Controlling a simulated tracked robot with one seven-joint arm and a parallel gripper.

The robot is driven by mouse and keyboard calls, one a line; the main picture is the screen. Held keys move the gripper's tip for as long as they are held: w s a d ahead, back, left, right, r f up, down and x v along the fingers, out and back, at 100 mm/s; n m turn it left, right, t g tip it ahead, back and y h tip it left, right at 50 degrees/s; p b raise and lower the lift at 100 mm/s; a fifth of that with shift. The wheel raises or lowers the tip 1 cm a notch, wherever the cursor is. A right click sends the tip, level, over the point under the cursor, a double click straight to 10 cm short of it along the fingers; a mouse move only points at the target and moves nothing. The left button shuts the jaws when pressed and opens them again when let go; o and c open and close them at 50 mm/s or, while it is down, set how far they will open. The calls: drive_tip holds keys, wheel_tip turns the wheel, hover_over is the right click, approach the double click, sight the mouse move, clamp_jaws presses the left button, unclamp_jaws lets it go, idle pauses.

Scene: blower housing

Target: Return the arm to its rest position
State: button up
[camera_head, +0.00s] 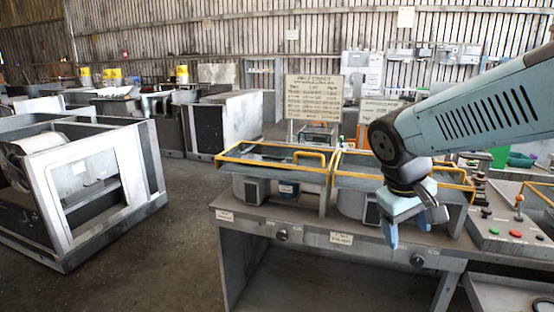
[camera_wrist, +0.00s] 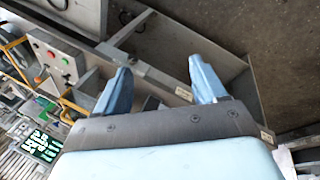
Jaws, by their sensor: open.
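My arm (camera_head: 470,110) reaches in from the right in the head view, with its wrist bent downward. My gripper (camera_head: 412,230) hangs in front of the workbench's front edge, at about the height of its top. Its two blue fingers are apart with nothing between them. In the wrist view the gripper (camera_wrist: 160,88) also shows spread and empty, with the bench front and the floor beyond the fingertips.
The workbench (camera_head: 262,219) carries yellow-rimmed trays (camera_head: 270,167) close behind my gripper. A control panel (camera_head: 505,235) with coloured buttons is to the right. A blower housing (camera_head: 55,200) stands on the left. Bare floor (camera_head: 165,265) lies between the housing and bench.

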drive_tip(key=s+a+r+m+t+y, duration=0.2)
drive_tip(key=s+r+m+t+y, duration=0.1)
drive_tip(key=s+r, duration=0.1)
drive_tip(key=shift+r+t, duration=0.4)
drive_tip(key=shift+r, duration=0.45)
drive_tip(key=shift+d, duration=0.15)
